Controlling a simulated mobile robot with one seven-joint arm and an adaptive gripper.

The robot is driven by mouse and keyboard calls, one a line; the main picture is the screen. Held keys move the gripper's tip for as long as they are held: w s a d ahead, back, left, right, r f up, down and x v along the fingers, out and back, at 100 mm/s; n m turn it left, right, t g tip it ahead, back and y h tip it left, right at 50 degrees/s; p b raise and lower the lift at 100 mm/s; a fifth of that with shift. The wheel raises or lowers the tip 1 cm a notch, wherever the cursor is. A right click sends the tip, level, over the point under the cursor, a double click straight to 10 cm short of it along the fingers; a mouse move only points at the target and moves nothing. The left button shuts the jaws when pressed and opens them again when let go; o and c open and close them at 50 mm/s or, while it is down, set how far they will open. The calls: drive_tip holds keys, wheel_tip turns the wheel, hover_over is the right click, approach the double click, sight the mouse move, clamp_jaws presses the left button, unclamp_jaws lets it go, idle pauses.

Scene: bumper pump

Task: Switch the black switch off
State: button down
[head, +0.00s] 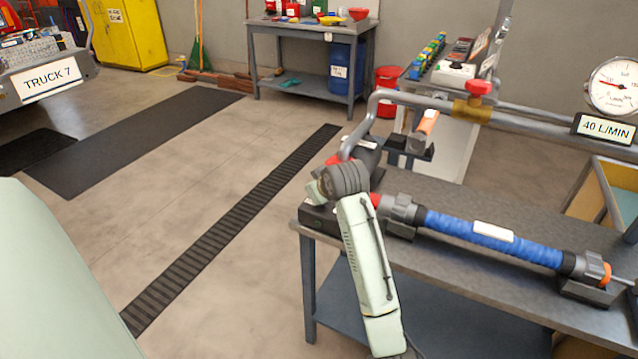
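I cannot single out the black switch for certain. A small white box with a dark top (455,72) stands on the back bench, beside the red valve knob. A black block (408,147) sits under the grey pipe, next to an orange-and-white piece. A dark box (319,217) lies at the bench's left corner, partly behind my arm. My pale green arm reaches up over the bench's left end, and its dark grey wrist is near that corner. My gripper itself is hidden or too unclear to make out.
A blue hose (480,232) lies in dark holders along the bench (440,195). The grey pipe carries a red valve knob (480,88) and a round gauge (617,86) over a 40 L/MIN sign (605,129). A slotted floor drain (240,225) crosses open floor at left.

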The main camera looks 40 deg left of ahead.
drive_tip(key=shift+a, duration=0.1)
idle(0.4)
drive_tip(key=c, duration=1.6)
unclamp_jaws()
drive_tip(key=shift+f, duration=0.1)
drive_tip(key=v, duration=1.2)
drive_tip(key=shift+a, duration=0.25)
